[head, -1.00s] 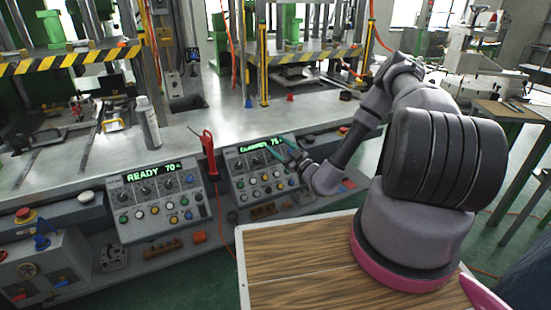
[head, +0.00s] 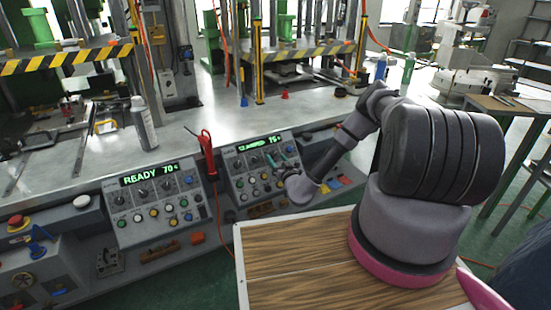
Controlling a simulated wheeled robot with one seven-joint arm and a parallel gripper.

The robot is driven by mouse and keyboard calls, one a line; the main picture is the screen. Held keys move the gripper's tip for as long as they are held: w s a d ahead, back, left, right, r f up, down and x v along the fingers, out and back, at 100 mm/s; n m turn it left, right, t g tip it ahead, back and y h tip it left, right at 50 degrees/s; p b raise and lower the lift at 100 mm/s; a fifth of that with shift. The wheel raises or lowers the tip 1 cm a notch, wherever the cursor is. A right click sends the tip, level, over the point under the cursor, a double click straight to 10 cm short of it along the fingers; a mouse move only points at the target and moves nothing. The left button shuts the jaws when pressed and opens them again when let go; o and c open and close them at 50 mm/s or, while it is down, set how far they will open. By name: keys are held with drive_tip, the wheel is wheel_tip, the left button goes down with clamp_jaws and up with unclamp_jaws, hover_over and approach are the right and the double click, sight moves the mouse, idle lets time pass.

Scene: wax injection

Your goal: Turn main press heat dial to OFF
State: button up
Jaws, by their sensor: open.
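Two sloped grey control panels stand along the front of the press bench. The left panel (head: 158,231) has a green display reading READY 70. The right panel (head: 233,184) has a green display that seems to read CLAMPED 75. Each has a row of dark dials below the display and coloured buttons under that. The labels are too small to read, so I cannot tell which dial is the main press heat dial or where it points. My gripper (head: 279,157), with teal fingers, is open in front of the right panel's dials. It partly covers them; contact cannot be told.
A red tool (head: 207,150) with a cord stands between the panels. A white bottle (head: 144,124) stands on the bench at left. A wood-grain top (head: 290,265) lies in front.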

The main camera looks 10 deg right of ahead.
drive_tip(key=shift+w+a, duration=0.15)
drive_tip(key=shift+w, duration=0.75)
clamp_jaws()
drive_tip(key=shift+n, duration=0.3)
